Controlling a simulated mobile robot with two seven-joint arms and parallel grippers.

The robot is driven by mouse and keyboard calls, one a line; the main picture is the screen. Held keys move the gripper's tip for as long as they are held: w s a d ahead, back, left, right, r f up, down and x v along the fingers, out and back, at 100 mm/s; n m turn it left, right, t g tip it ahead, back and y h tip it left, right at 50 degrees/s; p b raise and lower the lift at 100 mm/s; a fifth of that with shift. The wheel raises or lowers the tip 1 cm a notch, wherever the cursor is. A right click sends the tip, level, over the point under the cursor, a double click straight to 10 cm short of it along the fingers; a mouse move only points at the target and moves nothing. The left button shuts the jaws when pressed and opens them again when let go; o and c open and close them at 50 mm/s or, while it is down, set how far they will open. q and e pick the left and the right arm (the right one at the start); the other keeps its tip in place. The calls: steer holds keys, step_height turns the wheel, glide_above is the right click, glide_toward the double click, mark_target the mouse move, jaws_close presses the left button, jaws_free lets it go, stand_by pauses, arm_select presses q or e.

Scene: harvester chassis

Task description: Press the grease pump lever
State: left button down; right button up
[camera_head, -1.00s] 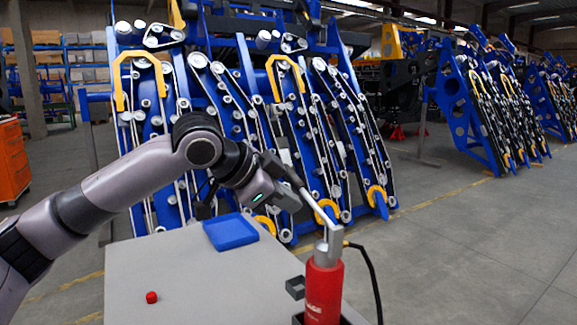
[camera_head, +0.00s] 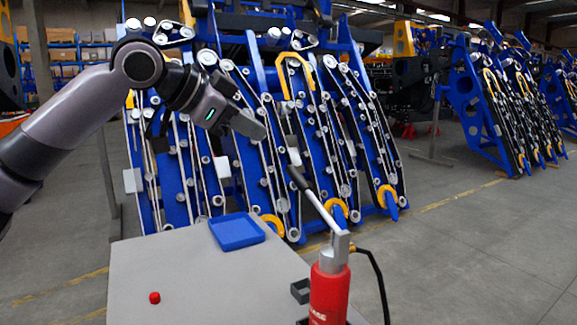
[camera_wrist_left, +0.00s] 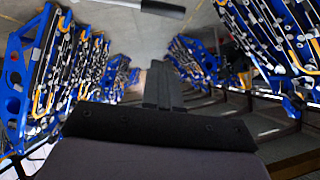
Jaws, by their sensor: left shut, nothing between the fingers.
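The grease pump (camera_head: 330,292) is a red cylinder with a grey metal head, upright at the table's front right. Its lever (camera_head: 319,207) is a silver rod with a black grip, slanting up and left from the head. In the left wrist view the lever's grip (camera_wrist_left: 163,8) crosses the top edge. My left gripper (camera_head: 258,129) is shut and empty, in the air above and left of the grip, apart from it. Its shut fingers also show in the left wrist view (camera_wrist_left: 163,85). My right gripper is not in view.
The grey table (camera_head: 200,285) carries a blue tray (camera_head: 237,232), a small red cap-like piece (camera_head: 154,298) and a dark bracket (camera_head: 300,290) beside the pump. A black hose (camera_head: 377,270) leaves the pump on the right. Blue harvester frames (camera_head: 270,150) stand close behind.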

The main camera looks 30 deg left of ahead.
arm_select(q)
glide_above(312, 196)
steer(key=a, duration=0.5)
step_height(312, 196, down, 5)
steer(key=f, duration=0.3)
steer(key=shift+w+a+f, duration=0.25)
steer(key=shift+w+f, duration=0.05)
steer(key=shift+f, duration=0.05)
